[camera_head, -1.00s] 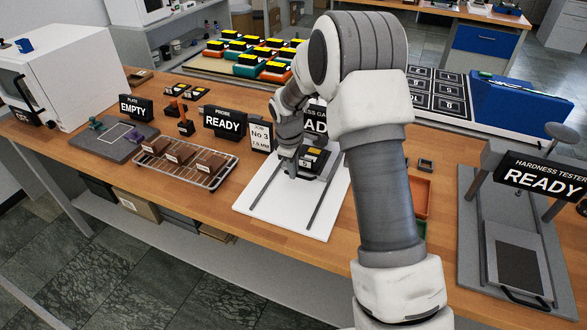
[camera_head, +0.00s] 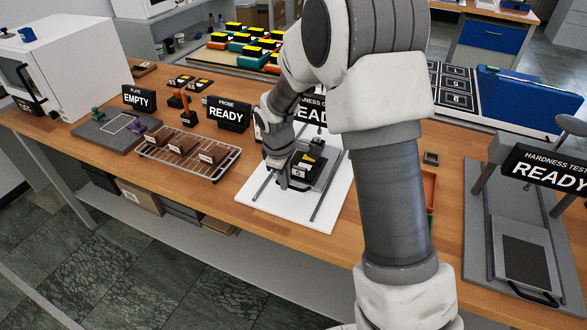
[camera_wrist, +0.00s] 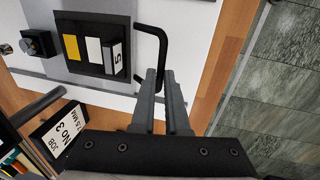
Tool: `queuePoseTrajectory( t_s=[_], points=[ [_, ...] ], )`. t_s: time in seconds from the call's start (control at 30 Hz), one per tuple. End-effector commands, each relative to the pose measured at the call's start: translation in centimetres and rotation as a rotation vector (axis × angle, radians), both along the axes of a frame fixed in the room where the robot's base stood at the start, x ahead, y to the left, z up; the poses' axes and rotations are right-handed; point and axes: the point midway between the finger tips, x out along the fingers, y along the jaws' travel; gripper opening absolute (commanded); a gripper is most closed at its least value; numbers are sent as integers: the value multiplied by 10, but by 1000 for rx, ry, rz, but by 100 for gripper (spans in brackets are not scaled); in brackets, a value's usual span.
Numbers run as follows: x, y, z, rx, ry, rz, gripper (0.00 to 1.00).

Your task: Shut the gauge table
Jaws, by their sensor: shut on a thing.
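The gauge table (camera_head: 324,174) is a dark grey sliding plate on two rails over a white base (camera_head: 325,220). It carries a black holder with yellow and white pieces and a block marked 5 (camera_wrist: 114,56). The table also shows in the wrist view (camera_wrist: 92,10), with a black bent handle (camera_wrist: 164,38) on its edge. My gripper (camera_wrist: 162,73) is shut on the end of this handle. In the head view my gripper (camera_head: 283,181) is at the table's front left, and the grip is too small to make out. My arm hides part of the gauge's sign.
A wire rack (camera_head: 190,165) with several brown blocks stands left of the white base. A job card (camera_wrist: 60,132) is near my gripper in the wrist view. The hardness tester (camera_head: 480,235) stands at right. Bare rail lies in front of the table.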

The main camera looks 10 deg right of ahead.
Motion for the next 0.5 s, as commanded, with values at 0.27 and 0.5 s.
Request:
queuePoseTrajectory(
  t_s=[0.27,0.5],
  points=[
    [-49,32,-1,-1,0,4,0],
    [-72,48,-1,-1,-1,1,0]
  ],
)
